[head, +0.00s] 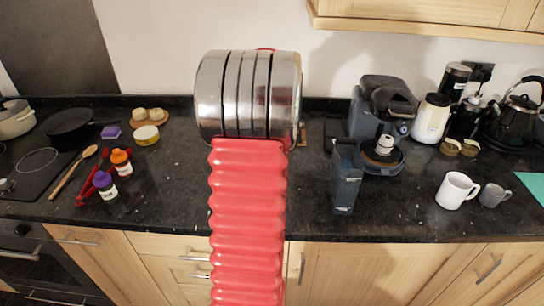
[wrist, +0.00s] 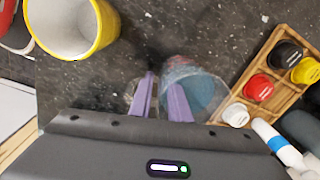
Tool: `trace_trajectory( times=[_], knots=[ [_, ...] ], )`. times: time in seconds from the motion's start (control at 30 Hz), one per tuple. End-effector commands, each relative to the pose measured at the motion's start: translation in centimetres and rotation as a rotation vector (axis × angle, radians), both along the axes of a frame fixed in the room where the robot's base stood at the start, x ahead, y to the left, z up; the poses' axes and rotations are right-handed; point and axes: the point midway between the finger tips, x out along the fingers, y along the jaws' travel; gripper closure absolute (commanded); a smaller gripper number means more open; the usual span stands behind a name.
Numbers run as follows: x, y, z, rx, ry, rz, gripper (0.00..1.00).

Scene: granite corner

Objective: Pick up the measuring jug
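The measuring jug (wrist: 197,93) looks like a clear round vessel with a bluish tint, just beyond my fingers in the wrist view. My gripper (wrist: 162,98) has two purple fingers standing apart. The right finger overlaps the jug's left side; I cannot tell whether it is inside the rim or above it. A faint clear shape, perhaps part of the jug, shows by the left finger. Nothing is visibly clamped. In the head view my arm hides the jug and the gripper.
A yellow cup (wrist: 78,28) stands to the upper left, and a wooden tray (wrist: 244,100) of lidded jars is close on the right. In the head view, a dark grey upright object (head: 346,180) and a white mug (head: 456,191) stand right of my arm.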

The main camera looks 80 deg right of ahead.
Motion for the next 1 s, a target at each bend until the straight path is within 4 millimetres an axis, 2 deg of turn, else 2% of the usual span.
trace_trajectory(
  times=[0.43, 0.7, 1.0],
  knots=[
    [-0.01, -0.02, 0.04, 0.000, 0.000, 0.000, 0.84],
    [-0.02, -0.01, 0.04, 0.000, 0.000, 0.000, 1.00],
    [-0.03, -0.01, 0.04, 0.000, 0.000, 0.000, 1.00]
  ],
)
